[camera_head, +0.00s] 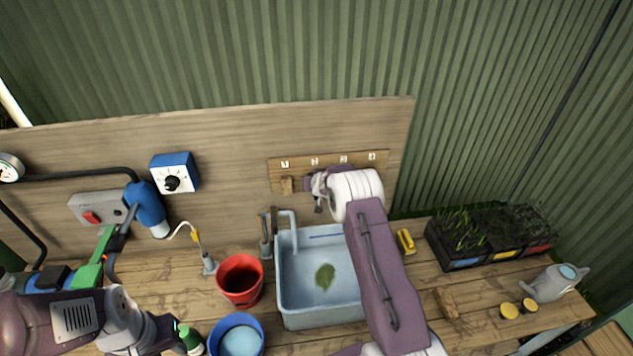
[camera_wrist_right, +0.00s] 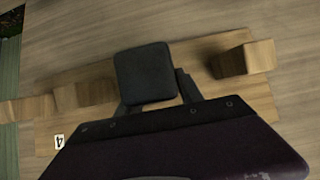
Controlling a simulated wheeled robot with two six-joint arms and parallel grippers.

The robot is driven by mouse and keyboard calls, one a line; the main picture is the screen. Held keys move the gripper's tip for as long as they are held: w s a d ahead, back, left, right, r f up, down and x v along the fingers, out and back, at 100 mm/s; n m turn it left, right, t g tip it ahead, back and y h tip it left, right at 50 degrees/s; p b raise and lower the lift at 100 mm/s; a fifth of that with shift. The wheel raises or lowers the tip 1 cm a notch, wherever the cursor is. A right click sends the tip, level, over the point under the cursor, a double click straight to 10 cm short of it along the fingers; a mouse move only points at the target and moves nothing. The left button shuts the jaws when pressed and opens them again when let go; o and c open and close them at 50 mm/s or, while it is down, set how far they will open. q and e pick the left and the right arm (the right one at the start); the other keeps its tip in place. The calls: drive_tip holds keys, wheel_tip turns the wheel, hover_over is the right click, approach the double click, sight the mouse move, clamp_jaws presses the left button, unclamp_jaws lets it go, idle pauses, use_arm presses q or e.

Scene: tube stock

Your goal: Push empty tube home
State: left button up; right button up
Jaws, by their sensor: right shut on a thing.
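A wooden strip (camera_head: 276,176) with labels 1 to 4 is fixed on the back board. My right gripper (camera_head: 318,191) is in front of it, below label 2 and right of a small wooden block (camera_head: 287,185). In the right wrist view, a dark finger pad (camera_wrist_right: 145,74) lies across the strip (camera_wrist_right: 95,125), between label 4 and a wooden block (camera_wrist_right: 245,60). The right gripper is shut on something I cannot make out. I cannot pick out an empty tube in either view. My left gripper (camera_head: 178,341) is at the lower left beside a green bottle (camera_head: 190,340); its jaws are unclear.
A pale blue sink (camera_head: 320,318) with a leaf (camera_head: 325,276) sits below the strip. A red bucket (camera_head: 240,282) and blue bucket (camera_head: 236,338) stand left of it. Plant trays (camera_head: 490,244) and a watering can (camera_head: 553,285) are at right. My right arm covers the sink's right side.

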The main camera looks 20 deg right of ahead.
drive_tip(key=o, duration=1.1)
drive_tip(key=shift+w+d+r, duration=0.1)
drive_tip(key=shift+w+r, duration=0.1)
drive_tip(key=shift+r, duration=0.2)
drive_tip(key=o, duration=0.3)
drive_tip(key=shift+f, duration=0.3)
drive_tip(key=shift+f, duration=0.1)
drive_tip(key=shift+s+b, duration=0.3)
drive_tip(key=shift+b, duration=0.25)
drive_tip(key=b+v, duration=0.3)
drive_tip(key=v, duration=0.4)
drive_tip(key=shift+a+r, duration=0.2)
drive_tip(key=shift+r, duration=0.05)
drive_tip(key=shift+s+a+r, duration=0.1)
drive_tip(key=shift+s+r, duration=0.35)
drive_tip(key=shift+s, duration=0.05)
